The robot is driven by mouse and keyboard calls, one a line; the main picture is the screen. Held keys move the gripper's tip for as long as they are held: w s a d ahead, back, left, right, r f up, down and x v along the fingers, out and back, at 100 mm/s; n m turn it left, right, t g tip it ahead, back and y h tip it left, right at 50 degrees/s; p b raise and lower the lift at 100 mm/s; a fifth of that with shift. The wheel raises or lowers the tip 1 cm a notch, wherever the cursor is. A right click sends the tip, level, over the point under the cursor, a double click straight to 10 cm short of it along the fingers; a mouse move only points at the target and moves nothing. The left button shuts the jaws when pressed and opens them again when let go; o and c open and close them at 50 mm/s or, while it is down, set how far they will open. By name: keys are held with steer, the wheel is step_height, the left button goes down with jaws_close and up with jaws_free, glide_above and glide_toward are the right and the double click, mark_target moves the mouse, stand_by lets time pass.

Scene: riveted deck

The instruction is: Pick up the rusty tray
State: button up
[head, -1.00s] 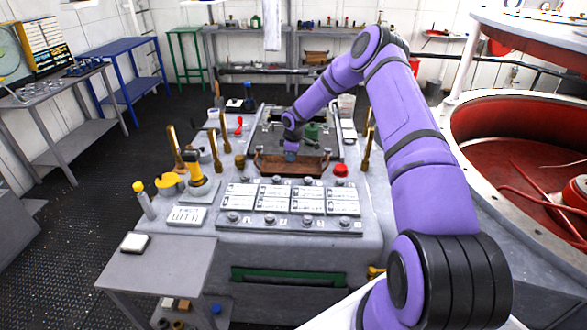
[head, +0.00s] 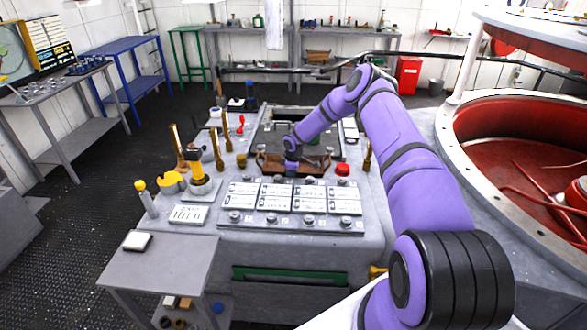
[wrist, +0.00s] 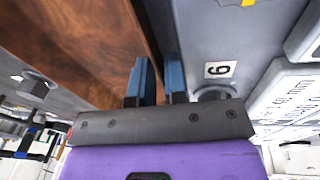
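The rusty tray (head: 270,165) is a shallow reddish-brown tray with upright handles at its ends. It lies on the grey console, behind the row of white label panels in the head view. In the wrist view its brown surface (wrist: 75,40) fills the upper left. My gripper (head: 290,168) is down at the tray's near side. In the wrist view my gripper's two blue fingers (wrist: 161,78) are close together, one on each side of the tray's wall, and look shut on it. The fingertips are partly hidden in the head view. The tray appears to rest on the console.
Brass levers (head: 218,150) stand left of the tray, and another lever (head: 367,158) stands to its right. A red button (head: 343,169) is close to its right front. A dark recessed panel (head: 270,132) lies behind. A large red-lined vat (head: 520,150) stands at right.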

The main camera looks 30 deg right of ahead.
steer(key=shift+c, duration=0.4)
jaws_close()
